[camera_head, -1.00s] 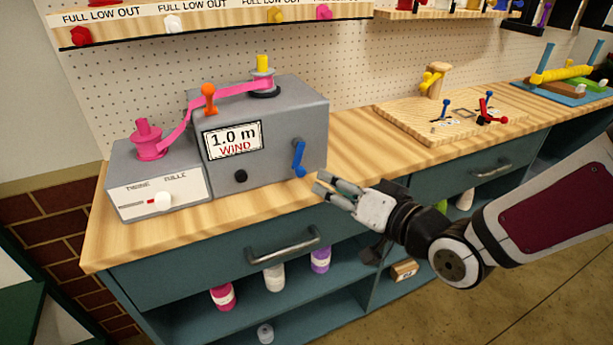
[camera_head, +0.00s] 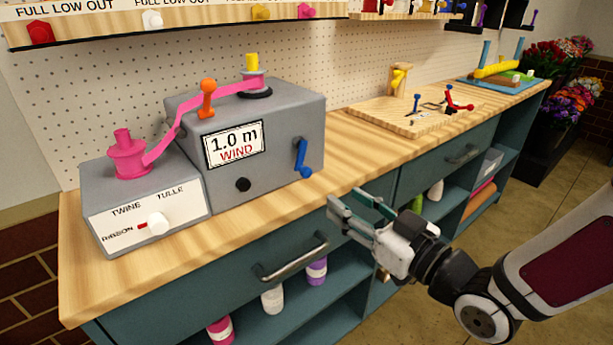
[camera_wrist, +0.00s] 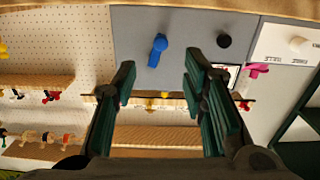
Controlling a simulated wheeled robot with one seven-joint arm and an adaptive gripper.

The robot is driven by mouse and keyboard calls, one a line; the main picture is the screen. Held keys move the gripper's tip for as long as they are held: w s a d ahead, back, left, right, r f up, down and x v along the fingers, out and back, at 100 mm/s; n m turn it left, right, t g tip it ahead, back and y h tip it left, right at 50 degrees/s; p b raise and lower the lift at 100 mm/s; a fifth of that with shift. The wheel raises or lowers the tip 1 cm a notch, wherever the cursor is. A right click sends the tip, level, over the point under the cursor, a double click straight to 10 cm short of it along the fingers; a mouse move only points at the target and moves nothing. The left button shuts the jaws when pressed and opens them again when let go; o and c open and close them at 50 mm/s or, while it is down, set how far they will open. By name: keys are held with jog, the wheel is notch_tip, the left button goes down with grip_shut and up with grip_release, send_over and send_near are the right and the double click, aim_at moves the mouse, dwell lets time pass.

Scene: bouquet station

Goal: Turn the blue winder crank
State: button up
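The blue winder crank (camera_head: 302,158) is on the front face of the grey winder box (camera_head: 290,125), near its right edge. Its handle hangs down, slightly to the right. My gripper (camera_head: 350,207) is open and empty, in front of the counter edge, to the right of and below the crank, apart from it. In the wrist view the crank (camera_wrist: 157,49) appears upside down, beyond and between the two spread fingers (camera_wrist: 157,90). The box's display (camera_head: 234,145) reads "1.0 m WIND". Pink ribbon (camera_head: 165,142) runs from a pink spool (camera_head: 128,155) past an orange post to the yellow-topped spindle.
A black knob (camera_head: 243,185) sits left of the crank, and a white selector knob (camera_head: 158,223) is set near RIBBON. A drawer handle (camera_head: 292,260) juts out below the counter. A wooden board (camera_head: 420,118) with small tools lies to the right. Counter between box and board is clear.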

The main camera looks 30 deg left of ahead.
aim_at(309, 175)
jog(key=b+x, duration=0.1)
jog(key=x, duration=1.1)
jog(key=shift+a, duration=0.4)
grip_shut()
